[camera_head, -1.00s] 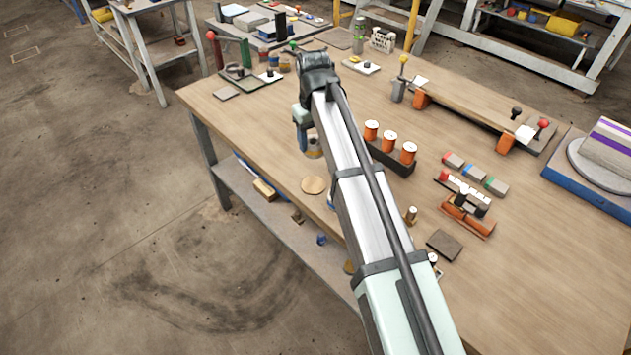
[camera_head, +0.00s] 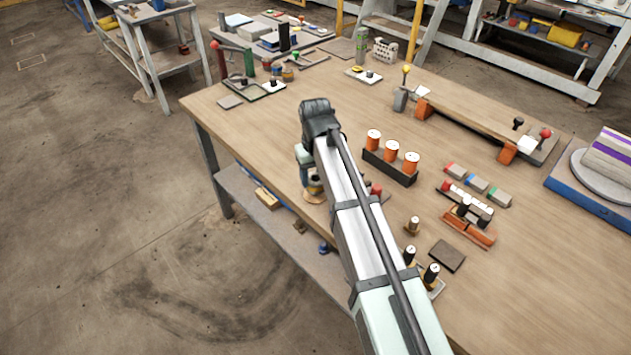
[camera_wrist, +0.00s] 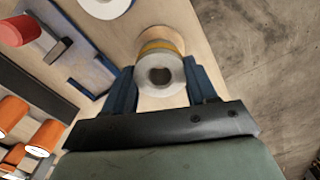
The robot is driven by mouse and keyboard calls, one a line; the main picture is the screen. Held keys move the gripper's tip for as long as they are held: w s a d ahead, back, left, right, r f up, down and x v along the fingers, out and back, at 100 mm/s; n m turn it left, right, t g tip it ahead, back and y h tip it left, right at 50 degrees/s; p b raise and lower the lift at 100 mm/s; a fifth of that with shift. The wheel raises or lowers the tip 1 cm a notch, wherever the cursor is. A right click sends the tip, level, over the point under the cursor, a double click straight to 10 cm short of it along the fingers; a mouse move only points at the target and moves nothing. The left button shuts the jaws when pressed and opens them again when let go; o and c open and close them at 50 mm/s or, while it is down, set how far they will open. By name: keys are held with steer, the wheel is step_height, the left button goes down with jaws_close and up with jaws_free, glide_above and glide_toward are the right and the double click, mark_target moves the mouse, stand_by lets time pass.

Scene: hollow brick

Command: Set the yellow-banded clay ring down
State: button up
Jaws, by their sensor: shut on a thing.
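The clay ring (camera_wrist: 163,72) is a short pale grey cylinder with a yellow band and a dark central hole. My gripper (camera_wrist: 163,80) is shut on it, with one blue finger on each side. In the head view the ring (camera_head: 314,186) is partly hidden by my gripper (camera_head: 309,178) and arm. A round wooden disc (camera_head: 314,198) shows just below the ring, near the table's front left edge. I cannot tell whether the ring touches the disc or is still a little above it.
A dark rack with three orange-and-white spools (camera_head: 391,151) stands right of my arm. Black-topped pegs (camera_head: 431,273) and a dark flat block (camera_head: 446,256) lie nearer. The table (camera_head: 245,128) drops off to the floor on the left. Bare wood lies left of my gripper.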

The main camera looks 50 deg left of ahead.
steer(key=shift+f, duration=1.2)
steer(key=shift+f, duration=0.15)
steer(key=o, duration=1.1)
step_height(320, 180, up, 12)
steer(key=shift+r, duration=0.2)
